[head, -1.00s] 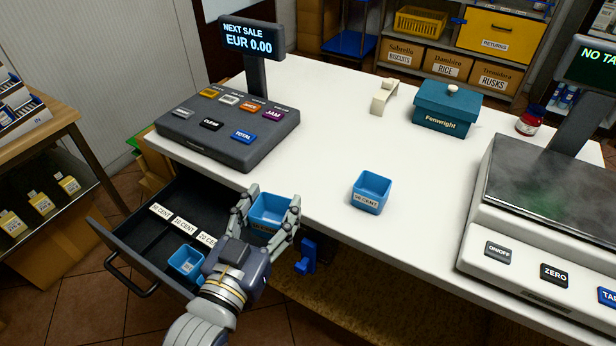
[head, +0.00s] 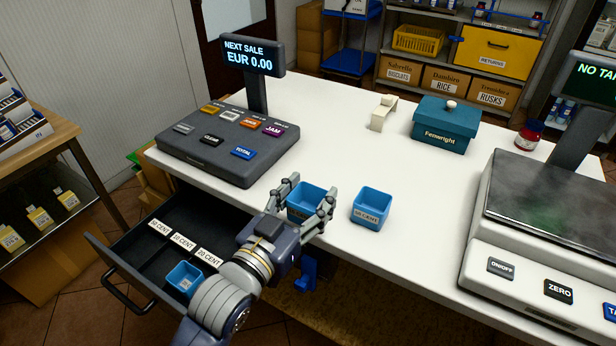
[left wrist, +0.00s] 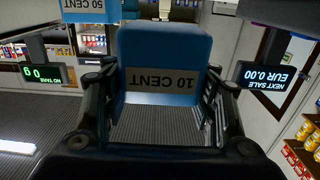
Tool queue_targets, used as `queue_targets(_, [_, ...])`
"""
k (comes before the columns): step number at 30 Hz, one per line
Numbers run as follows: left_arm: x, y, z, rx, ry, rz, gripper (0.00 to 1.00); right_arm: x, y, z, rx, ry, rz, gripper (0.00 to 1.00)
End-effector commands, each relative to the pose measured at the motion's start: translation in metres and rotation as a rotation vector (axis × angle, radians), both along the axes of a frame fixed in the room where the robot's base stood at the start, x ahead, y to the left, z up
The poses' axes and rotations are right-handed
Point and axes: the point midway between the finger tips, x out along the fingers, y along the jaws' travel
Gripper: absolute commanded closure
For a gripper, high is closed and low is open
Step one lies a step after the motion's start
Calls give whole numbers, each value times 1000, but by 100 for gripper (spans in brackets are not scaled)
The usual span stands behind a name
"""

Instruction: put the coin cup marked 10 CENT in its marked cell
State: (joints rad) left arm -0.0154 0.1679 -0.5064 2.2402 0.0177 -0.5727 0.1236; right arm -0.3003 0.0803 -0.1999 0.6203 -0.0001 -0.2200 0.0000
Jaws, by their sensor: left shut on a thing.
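My left gripper (head: 305,205) is shut on a blue cup (head: 307,198). In the left wrist view this cup (left wrist: 163,55) is marked 10 CENT. It is by the counter's front edge; I cannot tell whether it touches the counter. The open drawer (head: 120,265) lies to the lower left, with a row of cell labels. My arm hides part of the drawer's right side. My right gripper is not in view.
Another blue cup (head: 372,209) stands right of the held one; the wrist view shows its 50 CENT label (left wrist: 90,5). A blue cup (head: 185,278) sits in the drawer's front part. The key panel (head: 228,142) stands behind the drawer, the scale (head: 545,235) at right.

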Motion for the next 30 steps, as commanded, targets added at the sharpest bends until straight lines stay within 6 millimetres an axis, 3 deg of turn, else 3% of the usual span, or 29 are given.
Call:
queue_targets(6, [59, 1, -3, 1, -2, 2, 62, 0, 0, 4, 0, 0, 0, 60])
queue_targets(10, [82, 1, -6, 0, -1, 1, 62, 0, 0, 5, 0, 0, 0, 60])
queue_targets(19, [113, 1, -9, 1, -2, 2, 62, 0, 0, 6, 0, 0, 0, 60])
queue_targets(24, [111, 1, -36, 0, 4, 1, 62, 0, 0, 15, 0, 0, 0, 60])
queue_targets(30, [111, 1, -41, -1, -1, 0, 62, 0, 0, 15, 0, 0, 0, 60])
